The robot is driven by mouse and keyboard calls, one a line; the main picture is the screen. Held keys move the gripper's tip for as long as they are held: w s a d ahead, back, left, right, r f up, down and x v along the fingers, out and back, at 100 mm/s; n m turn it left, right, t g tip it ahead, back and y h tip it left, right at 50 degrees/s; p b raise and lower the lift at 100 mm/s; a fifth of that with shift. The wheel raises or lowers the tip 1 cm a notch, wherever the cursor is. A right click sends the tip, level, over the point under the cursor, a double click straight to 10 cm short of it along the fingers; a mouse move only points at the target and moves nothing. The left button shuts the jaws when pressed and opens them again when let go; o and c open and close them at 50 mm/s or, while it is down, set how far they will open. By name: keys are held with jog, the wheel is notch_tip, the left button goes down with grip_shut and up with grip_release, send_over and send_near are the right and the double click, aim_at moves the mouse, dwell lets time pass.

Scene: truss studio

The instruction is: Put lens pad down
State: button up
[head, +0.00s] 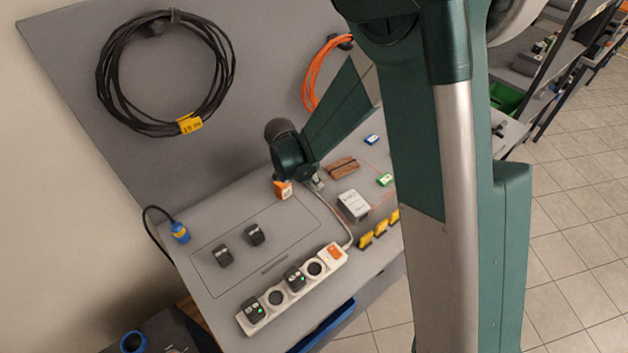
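My gripper is at the end of the dark green wrist (292,157), low over the back of the grey worktop (215,225). Its fingers are too small and hidden to make out, so I cannot tell whether they are open or shut. A small orange and white packet (283,190) shows right below the wrist; I cannot tell whether it is held or rests on the worktop. I cannot tell for sure which thing is the lens pad. A white box (353,206) stands to the right, and a brown item (341,167) lies behind it.
A white power strip (291,289) with dark plugs lies at the front; its cable runs back towards the wrist. Two dark adapters (239,245) sit on the left panel. Blue (372,139) and green (385,180) items and yellow pieces (380,229) lie right. My arm hides the right side.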

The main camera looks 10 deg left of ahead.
jog(key=shift+o, duration=1.4)
jog(key=shift+r, duration=0.2)
jog(key=p+v, duration=0.1)
jog(key=v, duration=1.1)
jog(key=shift+d, duration=0.1)
